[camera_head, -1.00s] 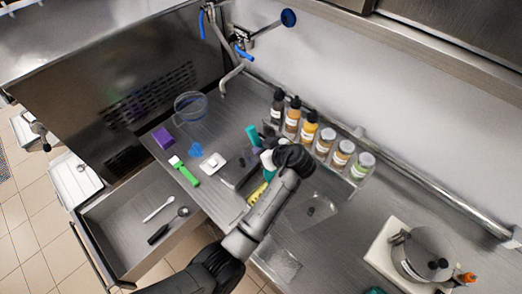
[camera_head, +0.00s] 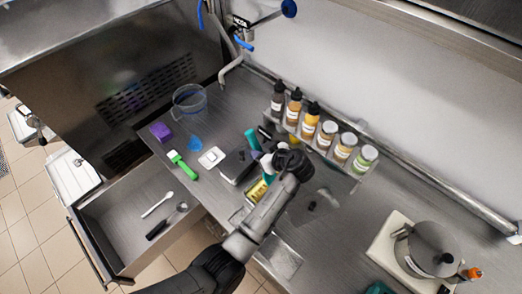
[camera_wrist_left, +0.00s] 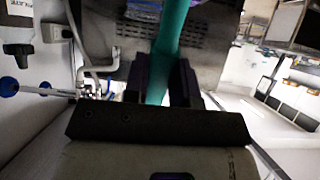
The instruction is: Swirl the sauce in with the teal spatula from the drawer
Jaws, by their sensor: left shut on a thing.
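The teal spatula (camera_wrist_left: 168,45) is between the jaws of my left gripper (camera_wrist_left: 165,85), which is shut on it in the left wrist view. In the head view a teal end (camera_head: 252,139) sticks out beside my left gripper (camera_head: 268,150), above the counter near the row of bottles. The rest of the spatula is hidden by the gripper and arm. The drawer (camera_head: 105,220) is open at the lower left, with a white spoon (camera_head: 157,205) and a black-handled utensil (camera_head: 166,222) in it. I cannot make out the sauce. My right gripper is not in view.
Several sauce bottles and jars (camera_head: 312,120) stand along the wall behind my gripper. A clear jug (camera_head: 189,99), purple block (camera_head: 160,131), green tool (camera_head: 183,166) and dark flat device (camera_head: 236,167) lie left. A metal pot (camera_head: 425,250) stands on a white board (camera_head: 384,250) at the right.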

